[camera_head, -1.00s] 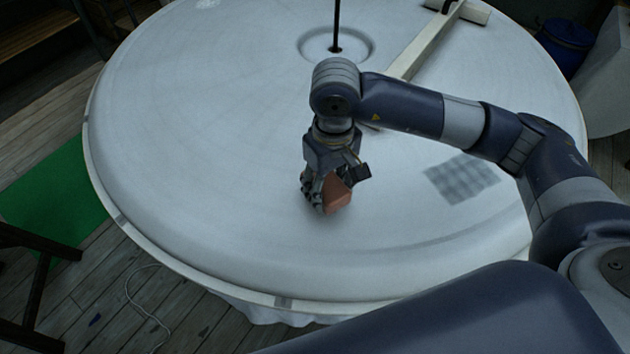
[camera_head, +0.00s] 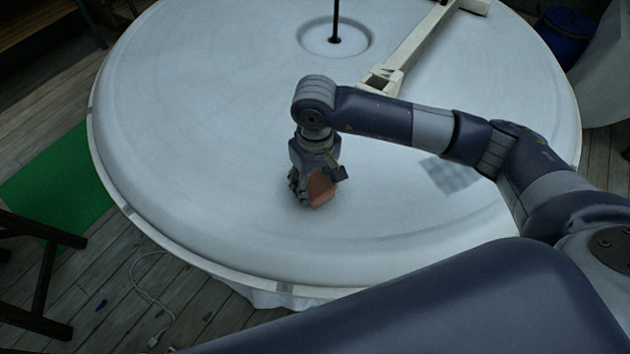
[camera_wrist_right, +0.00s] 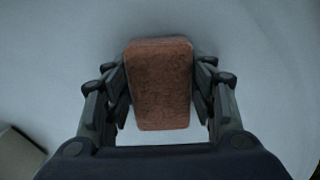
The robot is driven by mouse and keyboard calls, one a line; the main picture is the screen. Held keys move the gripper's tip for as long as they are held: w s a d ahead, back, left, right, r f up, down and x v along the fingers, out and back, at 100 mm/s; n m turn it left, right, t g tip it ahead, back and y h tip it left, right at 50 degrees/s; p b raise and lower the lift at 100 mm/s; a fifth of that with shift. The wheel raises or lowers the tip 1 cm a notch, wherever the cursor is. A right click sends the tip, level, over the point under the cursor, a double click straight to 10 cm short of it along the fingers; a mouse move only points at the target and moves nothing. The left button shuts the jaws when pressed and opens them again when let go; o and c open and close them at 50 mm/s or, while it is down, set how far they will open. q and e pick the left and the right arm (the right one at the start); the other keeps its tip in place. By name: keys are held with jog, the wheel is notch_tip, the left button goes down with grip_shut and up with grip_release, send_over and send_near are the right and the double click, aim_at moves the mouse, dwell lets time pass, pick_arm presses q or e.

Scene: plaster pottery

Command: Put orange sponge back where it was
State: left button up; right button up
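The orange sponge (camera_head: 321,189) is a small brownish-orange block between the fingers of my right gripper (camera_head: 314,190), low over the big round white plaster surface (camera_head: 210,150). In the right wrist view the sponge (camera_wrist_right: 160,85) fills the space between the fingers, which press on both of its sides. My right gripper (camera_wrist_right: 160,92) is shut on it. I cannot tell whether the sponge touches the plaster. A grey checked patch (camera_head: 450,174) lies on the surface to the right, partly behind my arm. My left gripper is not in view.
A white beam (camera_head: 420,45) lies across the back right of the round surface. A thin dark rod (camera_head: 336,20) stands in a shallow ring at the back. A green mat (camera_head: 50,185) and a pale cable (camera_head: 150,295) are on the floor. The surface's left side is clear.

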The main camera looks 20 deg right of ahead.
aim_at(315, 183)
jog(key=o, duration=0.3)
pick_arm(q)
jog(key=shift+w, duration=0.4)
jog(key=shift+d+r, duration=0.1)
pick_arm(e)
jog(key=shift+r, duration=0.1)
jog(key=shift+r+p, duration=0.15)
jog(key=shift+p, duration=0.15)
pick_arm(q)
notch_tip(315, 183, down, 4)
jog(key=b, duration=0.4)
jog(key=shift+b, duration=0.3)
pick_arm(e)
notch_tip(315, 183, up, 12)
